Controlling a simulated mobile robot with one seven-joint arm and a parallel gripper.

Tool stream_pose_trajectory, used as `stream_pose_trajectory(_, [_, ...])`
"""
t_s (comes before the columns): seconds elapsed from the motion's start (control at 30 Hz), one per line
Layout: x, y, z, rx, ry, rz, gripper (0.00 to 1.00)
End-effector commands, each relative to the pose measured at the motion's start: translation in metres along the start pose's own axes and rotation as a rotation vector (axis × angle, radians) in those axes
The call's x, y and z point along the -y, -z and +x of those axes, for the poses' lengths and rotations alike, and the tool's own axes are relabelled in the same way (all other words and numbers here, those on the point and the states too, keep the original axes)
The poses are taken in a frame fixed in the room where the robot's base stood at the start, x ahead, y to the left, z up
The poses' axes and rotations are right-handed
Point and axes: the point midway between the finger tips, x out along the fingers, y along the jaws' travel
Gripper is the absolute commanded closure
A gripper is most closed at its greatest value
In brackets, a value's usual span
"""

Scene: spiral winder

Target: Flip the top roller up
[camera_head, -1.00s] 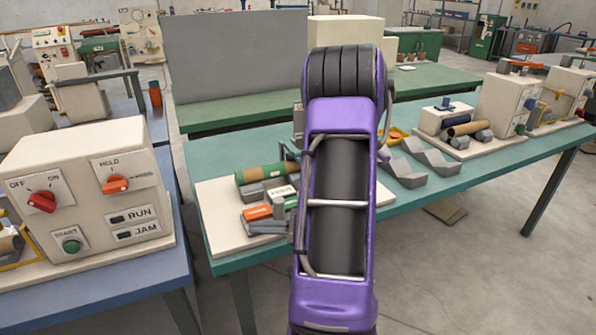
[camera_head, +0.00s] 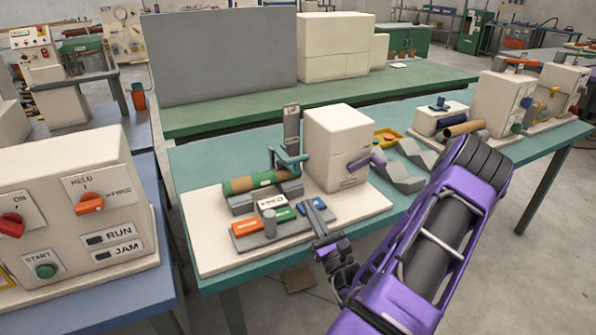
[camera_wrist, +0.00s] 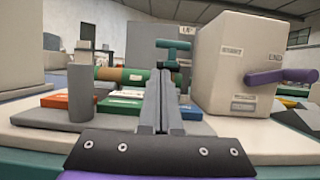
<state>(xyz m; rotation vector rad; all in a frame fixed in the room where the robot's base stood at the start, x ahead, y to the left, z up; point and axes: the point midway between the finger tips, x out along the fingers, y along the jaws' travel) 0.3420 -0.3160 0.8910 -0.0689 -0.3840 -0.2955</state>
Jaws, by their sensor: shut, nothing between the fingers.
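The winder stands on a cream base plate (camera_head: 225,258). A green and brown tube (camera_head: 255,182) lies across grey supports; it also shows in the wrist view (camera_wrist: 125,75). A teal bracket (camera_head: 291,160), apparently the top roller's arm, sits low at the tube's right end, before a grey upright (camera_head: 292,125). In the wrist view the teal bracket (camera_wrist: 172,54) shows just beyond my fingertips. My gripper (camera_head: 317,222) is shut and empty at the plate's front edge, pointing inward. It shows in the wrist view (camera_wrist: 159,75). The roller itself is hard to make out.
A cream box (camera_head: 338,148) with a purple lever (camera_head: 366,160) stands right of the bracket. Orange, green and blue blocks (camera_head: 313,210) and a grey post (camera_head: 270,223) sit in front of the tube. A control box (camera_head: 85,205) stands at left.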

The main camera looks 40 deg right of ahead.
Motion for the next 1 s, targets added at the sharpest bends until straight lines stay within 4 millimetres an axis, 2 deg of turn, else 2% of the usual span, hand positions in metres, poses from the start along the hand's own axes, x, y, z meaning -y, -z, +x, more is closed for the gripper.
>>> stream_pose_trajectory(0.47, [0.001,0.000,0.005,0.004,0.009,0.008,1.00])
stream_pose_trajectory(0.57, [0.001,-0.001,0.016,0.006,0.008,0.008,1.00])
stream_pose_trajectory(0.8, [0.001,0.000,0.060,0.006,0.007,0.006,1.00])
stream_pose_trajectory(1.0, [0.002,0.000,0.089,0.005,0.007,0.007,1.00])
